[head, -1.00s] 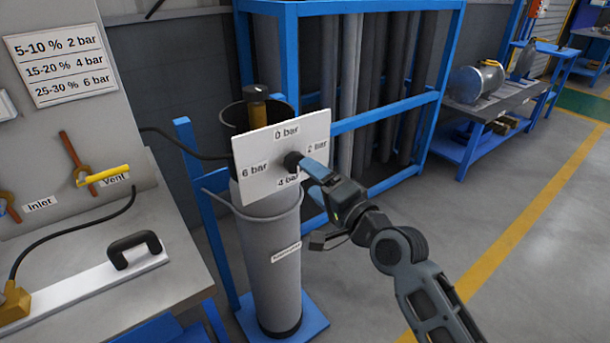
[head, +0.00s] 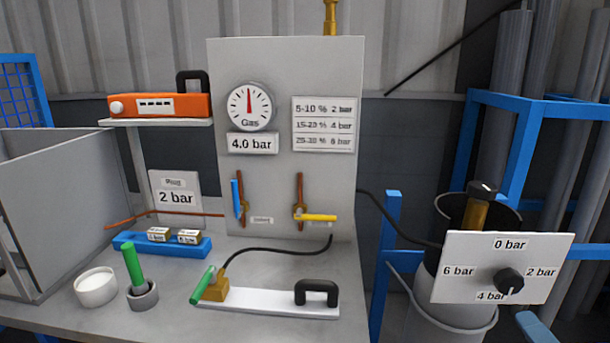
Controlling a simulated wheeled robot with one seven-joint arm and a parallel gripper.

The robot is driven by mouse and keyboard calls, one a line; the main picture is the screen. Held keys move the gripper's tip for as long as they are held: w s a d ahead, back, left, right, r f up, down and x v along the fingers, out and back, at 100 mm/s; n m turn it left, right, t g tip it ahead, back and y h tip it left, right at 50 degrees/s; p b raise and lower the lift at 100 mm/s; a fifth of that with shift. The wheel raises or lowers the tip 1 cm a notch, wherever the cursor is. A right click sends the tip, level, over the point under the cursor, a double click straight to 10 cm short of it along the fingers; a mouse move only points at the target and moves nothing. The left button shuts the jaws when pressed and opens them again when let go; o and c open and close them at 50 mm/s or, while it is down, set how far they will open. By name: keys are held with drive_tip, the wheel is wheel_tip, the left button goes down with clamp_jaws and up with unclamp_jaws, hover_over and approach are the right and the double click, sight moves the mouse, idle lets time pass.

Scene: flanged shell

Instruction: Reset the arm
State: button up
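My gripper (head: 537,326) shows only as a blue-grey tip at the bottom right edge of the head view. It is just below and right of the black knob (head: 509,281), with a small gap between them in the picture. The rest of my arm is out of view, and whether the fingers are open or shut does not show. The knob sits on a white dial plate (head: 455,287) marked 0, 2, 4 and 6 bar, in front of a grey cylinder (head: 425,325).
A workbench (head: 255,255) stands left, with a gauge panel (head: 330,185) reading 4.0 bar, an orange device (head: 165,105), a white bar with a black handle (head: 265,300), a white cup (head: 96,287) and a green-handled tool (head: 134,265). A blue rack (head: 465,150) stands behind the cylinder.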

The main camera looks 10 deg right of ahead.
drive_tip(key=s+a+f+n+g+y, duration=0.1)
drive_tip(key=s+a+f+n, duration=0.1)
drive_tip(key=s+a+n, duration=0.4)
drive_tip(key=s+a+f+n+y, duration=0.1)
drive_tip(key=s+a+f+n, duration=0.2)
drive_tip(key=s, duration=0.5)
drive_tip(key=s+a+r+n+g+y, duration=0.1)
drive_tip(key=s+a+r+n, duration=0.3)
drive_tip(key=s, duration=0.9)
drive_tip(key=a+n+y, duration=0.1)
drive_tip(key=a+n, duration=0.2)
drive_tip(key=a, duration=0.2)
drive_tip(key=shift+r+n+y, duration=0.15)
drive_tip(key=shift+n+y, duration=0.25)
